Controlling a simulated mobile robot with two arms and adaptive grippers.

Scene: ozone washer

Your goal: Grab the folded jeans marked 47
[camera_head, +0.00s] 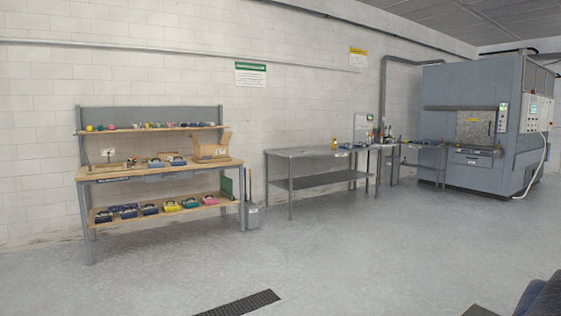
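No garment with a readable 47 shows in the head view. Several small dark blue pieces (129,211) lie on the lower shelf of the wooden-topped workbench at the left, beside yellow, green and pink ones. They are too small to tell whether they are folded jeans, and no numbers can be read. A dark blue, fabric-like thing (541,297) is cut off at the bottom right corner; I cannot tell what it is. Neither of my grippers is in view.
The workbench (120,176) carries an open cardboard box (211,147). A grey metal table (305,153) stands in the middle along the wall. A large grey machine (470,97) stands at the right. A dark floor grate (240,304) lies in front. The grey floor between is clear.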

